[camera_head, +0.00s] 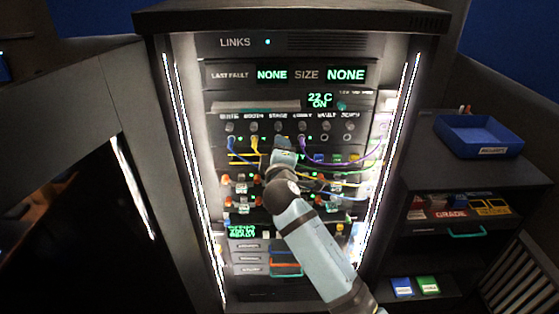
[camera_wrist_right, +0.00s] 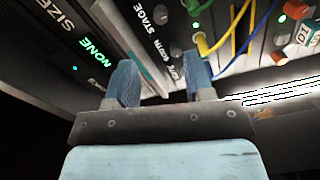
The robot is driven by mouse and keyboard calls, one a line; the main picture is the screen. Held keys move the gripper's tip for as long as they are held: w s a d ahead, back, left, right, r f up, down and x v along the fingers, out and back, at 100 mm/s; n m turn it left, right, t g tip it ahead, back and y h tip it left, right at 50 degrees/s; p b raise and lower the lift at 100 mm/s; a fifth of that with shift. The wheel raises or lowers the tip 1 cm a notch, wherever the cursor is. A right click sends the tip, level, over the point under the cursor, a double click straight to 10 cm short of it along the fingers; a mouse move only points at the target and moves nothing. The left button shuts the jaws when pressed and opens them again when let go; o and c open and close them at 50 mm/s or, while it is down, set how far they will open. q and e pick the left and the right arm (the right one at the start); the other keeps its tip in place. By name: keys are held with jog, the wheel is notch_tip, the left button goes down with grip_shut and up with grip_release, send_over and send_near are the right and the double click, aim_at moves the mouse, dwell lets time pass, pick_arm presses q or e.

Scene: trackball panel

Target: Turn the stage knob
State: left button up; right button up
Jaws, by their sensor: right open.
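The stage knob (camera_head: 278,126) is a small dark round knob under the STAGE label, third from the left in the rack's knob row. In the right wrist view the grey stage knob (camera_wrist_right: 160,14) is at the top, beyond the fingertips. My right gripper (camera_head: 283,152) is in front of the rack, just below the stage knob in the picture. Its two blue fingers (camera_wrist_right: 162,80) are apart, with nothing held between them. The wrist view shows the booth knob (camera_wrist_right: 175,50) and another label in line with the finger gap. My left gripper is not in view.
Yellow and purple cables hang from the sockets below the knobs, close to my right gripper. The rack (camera_head: 290,18) has bright light strips on both sides. A blue tray (camera_head: 487,133) stands on a cabinet at right. A dark panel is at left.

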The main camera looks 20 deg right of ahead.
jog(key=shift+v, duration=1.35)
jog(key=s+f+m+g+y, duration=0.25)
jog(key=s+f, duration=0.45)
jog(key=f, duration=0.4)
jog(key=s+f+m+g+y, duration=0.1)
jog(key=s+f+y, duration=0.2)
jog(key=s+f, duration=0.55)
jog(key=s+f+m+g+y, duration=0.1)
jog(key=s+f+m, duration=0.1)
jog(key=s+f, duration=0.3)
jog(key=s+f+m+g+y+p, duration=0.1)
jog(key=s+f, duration=0.5)
jog(key=s, duration=0.7)
jog(key=shift+s+d+f+m+g+y, duration=0.2)
jog(key=shift+d+f+m+g+y, duration=0.2)
jog(key=shift+m, duration=0.85)
jog(key=shift+a, duration=0.15)
